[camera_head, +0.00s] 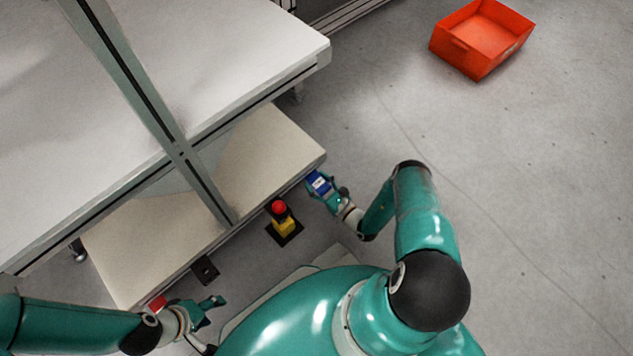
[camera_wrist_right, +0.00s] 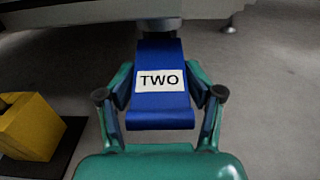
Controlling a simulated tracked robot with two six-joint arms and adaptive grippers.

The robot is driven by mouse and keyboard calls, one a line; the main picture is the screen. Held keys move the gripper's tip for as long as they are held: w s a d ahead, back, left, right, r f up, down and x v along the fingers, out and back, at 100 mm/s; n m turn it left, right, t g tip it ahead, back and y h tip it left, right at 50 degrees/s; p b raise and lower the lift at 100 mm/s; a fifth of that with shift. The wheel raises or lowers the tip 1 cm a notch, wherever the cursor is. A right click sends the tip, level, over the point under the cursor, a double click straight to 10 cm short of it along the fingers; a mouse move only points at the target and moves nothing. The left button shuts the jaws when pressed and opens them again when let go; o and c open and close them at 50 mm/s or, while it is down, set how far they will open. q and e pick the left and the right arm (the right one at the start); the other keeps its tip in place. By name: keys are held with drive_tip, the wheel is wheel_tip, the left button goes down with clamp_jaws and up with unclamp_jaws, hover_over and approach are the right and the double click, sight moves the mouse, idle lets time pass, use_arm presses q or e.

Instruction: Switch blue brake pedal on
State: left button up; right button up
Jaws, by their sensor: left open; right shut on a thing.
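The blue brake pedal (camera_head: 319,183) is at the right end of the low shelf edge in the head view. In the right wrist view the blue pedal (camera_wrist_right: 160,102) carries a white label reading "TWO". My right gripper (camera_head: 322,188) is shut on the blue pedal, with one finger at each side of it; its fingers also show in the right wrist view (camera_wrist_right: 162,98). My left gripper (camera_head: 213,308) is open, low at the left, close to a red part (camera_head: 157,303) at the shelf's front corner. The red part is mostly hidden by my left arm.
A yellow post with a red button (camera_head: 280,215) stands on a dark plate just left of my right gripper. A small black plate (camera_head: 205,270) lies farther left. The low shelf (camera_head: 265,150) and white table (camera_head: 240,60) fill the left. An orange crate (camera_head: 480,40) sits on open floor.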

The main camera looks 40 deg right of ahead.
clamp_jaws()
drive_tip(key=shift+w+f+t+b, duration=0.1)
drive_tip(key=shift+f+t+b, duration=0.35)
drive_tip(key=shift+b, duration=0.75)
drive_tip(key=shift+r+t+b, duration=0.15)
drive_tip(key=shift+t+b, duration=0.1)
drive_tip(key=shift+b, duration=0.15)
drive_tip(key=shift+w+a, duration=0.1)
drive_tip(key=o, duration=1.3)
unclamp_jaws()
drive_tip(key=s, duration=0.4)
drive_tip(key=s+f, duration=0.1)
drive_tip(key=s, duration=0.3)
drive_tip(key=s+d, duration=0.1)
drive_tip(key=s, duration=0.3)
drive_tip(key=shift+f, duration=0.25)
